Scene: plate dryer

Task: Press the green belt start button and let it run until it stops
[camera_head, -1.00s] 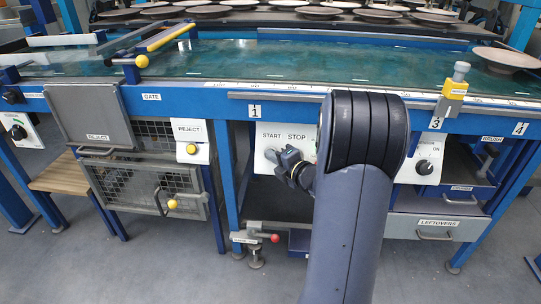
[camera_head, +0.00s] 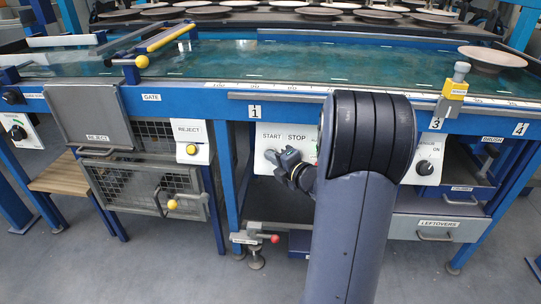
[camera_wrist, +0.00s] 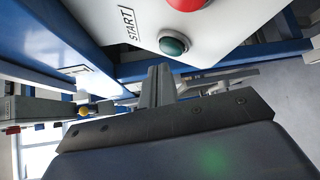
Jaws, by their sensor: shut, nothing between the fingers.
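The green start button (camera_wrist: 173,43) shows uncovered in the wrist view, under the START label on a pale panel; the panel (camera_head: 267,146) also shows in the head view. A red button (camera_wrist: 187,3) is cut off at the top edge of the wrist view. My gripper (camera_wrist: 160,76) is shut and empty, its fingertips just below the green button in that picture, with a gap visible between them. In the head view my gripper (camera_head: 271,156) is in front of the panel and hides its buttons. The green belt (camera_head: 300,65) carries a plate (camera_head: 492,58) at the right.
To the left are a yellow reject button (camera_head: 191,149) and a mesh cage (camera_head: 143,186). A yellow-topped stop (camera_head: 455,88) stands on the front rail at the right. A red-tipped lever (camera_head: 274,238) juts out below the panel. Many plates lie on a rack behind the belt.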

